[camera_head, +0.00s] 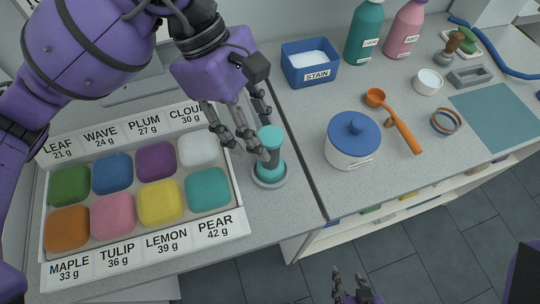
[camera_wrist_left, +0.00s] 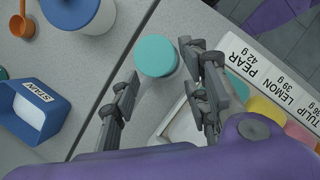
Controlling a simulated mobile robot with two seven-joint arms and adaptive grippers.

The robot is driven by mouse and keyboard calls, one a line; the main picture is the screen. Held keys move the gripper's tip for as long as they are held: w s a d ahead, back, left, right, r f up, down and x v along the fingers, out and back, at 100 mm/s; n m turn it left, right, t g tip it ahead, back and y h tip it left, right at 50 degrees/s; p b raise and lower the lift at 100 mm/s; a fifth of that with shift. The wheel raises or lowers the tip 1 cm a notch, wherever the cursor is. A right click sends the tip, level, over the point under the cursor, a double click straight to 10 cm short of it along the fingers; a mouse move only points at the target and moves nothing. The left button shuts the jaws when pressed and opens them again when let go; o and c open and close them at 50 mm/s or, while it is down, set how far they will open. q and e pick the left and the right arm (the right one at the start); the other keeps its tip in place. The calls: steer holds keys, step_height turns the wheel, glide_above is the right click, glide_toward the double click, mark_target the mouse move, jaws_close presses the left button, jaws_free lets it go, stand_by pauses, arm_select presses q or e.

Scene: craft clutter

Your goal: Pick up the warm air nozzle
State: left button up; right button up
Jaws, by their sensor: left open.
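A teal, dark-waisted upright piece (camera_head: 270,138), which I take to be the warm air nozzle, stands in a round grey base (camera_head: 270,180) beside the tray of coloured blocks. My left gripper (camera_head: 254,130) is open at its upper part, with fingers on either side and partly in front of it. In the left wrist view its round teal top (camera_wrist_left: 156,55) shows near the tips of the open fingers (camera_wrist_left: 163,78). I cannot tell whether they touch it. My right gripper (camera_head: 350,284) is at the bottom edge, fingers apart and empty, over the floor.
The labelled tray (camera_head: 240,222) of coloured blocks lies left of the nozzle. Right, across a counter seam, are a blue-lidded pot (camera_head: 352,150), an orange spoon (camera_head: 402,128), a blue STAIN box (camera_head: 288,70) and bottles (camera_head: 364,32). A teal mat (camera_head: 500,115) lies at far right.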

mark_target(279, 165)
arm_select(q)
steer(key=shift+d+f, duration=0.25)
steer(key=shift+f, duration=0.25)
steer(key=x, duration=0.4)
steer(key=shift+s+d+f+p, duration=0.1)
steer(key=shift+s+d+p, duration=0.05)
steer(key=shift+d+p, duration=0.25)
steer(key=shift+f, duration=0.15)
arm_select(e)
steer(key=shift+w+a+r, duration=0.15)
steer(key=shift+w+r, duration=0.6)
arm_select(q)
jaws_close()
